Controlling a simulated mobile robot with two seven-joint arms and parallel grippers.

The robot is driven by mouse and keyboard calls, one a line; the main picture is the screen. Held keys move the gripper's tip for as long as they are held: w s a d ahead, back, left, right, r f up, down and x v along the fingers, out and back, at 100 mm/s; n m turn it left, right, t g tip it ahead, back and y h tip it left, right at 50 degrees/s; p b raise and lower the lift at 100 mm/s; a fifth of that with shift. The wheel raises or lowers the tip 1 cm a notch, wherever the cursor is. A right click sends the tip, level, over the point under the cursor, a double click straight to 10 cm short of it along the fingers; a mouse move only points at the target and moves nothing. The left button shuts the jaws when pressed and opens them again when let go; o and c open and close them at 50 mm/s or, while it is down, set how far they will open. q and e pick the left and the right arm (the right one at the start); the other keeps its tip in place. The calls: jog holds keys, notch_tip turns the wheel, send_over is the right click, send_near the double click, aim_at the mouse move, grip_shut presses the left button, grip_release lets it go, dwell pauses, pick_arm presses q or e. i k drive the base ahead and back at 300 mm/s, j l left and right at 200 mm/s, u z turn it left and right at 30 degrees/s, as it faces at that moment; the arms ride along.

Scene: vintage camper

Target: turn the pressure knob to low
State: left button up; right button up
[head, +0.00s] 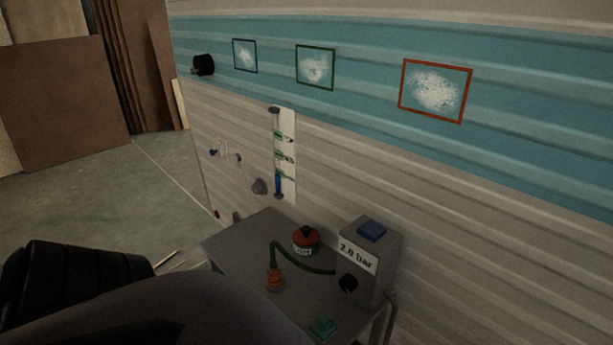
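A black round knob (348,283) sits on the front face of a grey box (384,252) on a small grey table against the camper wall. I take it to be the pressure knob. A white label (357,256) above it reads "2.0 bar". The knob's pointer and any low mark are too small and dark to make out. Neither gripper is in view, and nothing is seen touching the knob. Large dark shapes at the lower left, probably my own arm, cover part of the table.
On the table (234,240) are a red lidded pot (305,241), a green hose (300,263), an orange fitting (274,280) and a green block (323,327). A blue block (371,231) lies on the box. A tube gauge (278,155) hangs on the wall. Floor at left is open.

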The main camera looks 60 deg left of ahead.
aim_at(347, 282)
jog(key=i+l+u, duration=0.1)
jog(key=u, duration=0.25)
jog(key=i+l+u, duration=0.1)
jog(key=u, duration=0.3)
jog(key=l+u, duration=0.1)
jog(key=u, duration=0.25)
jog(key=i+l+u, duration=0.2)
jog(key=l+u, duration=0.15)
jog(key=u, duration=0.15)
jog(key=i+l+u, duration=0.15)
jog(key=l+u, duration=0.35)
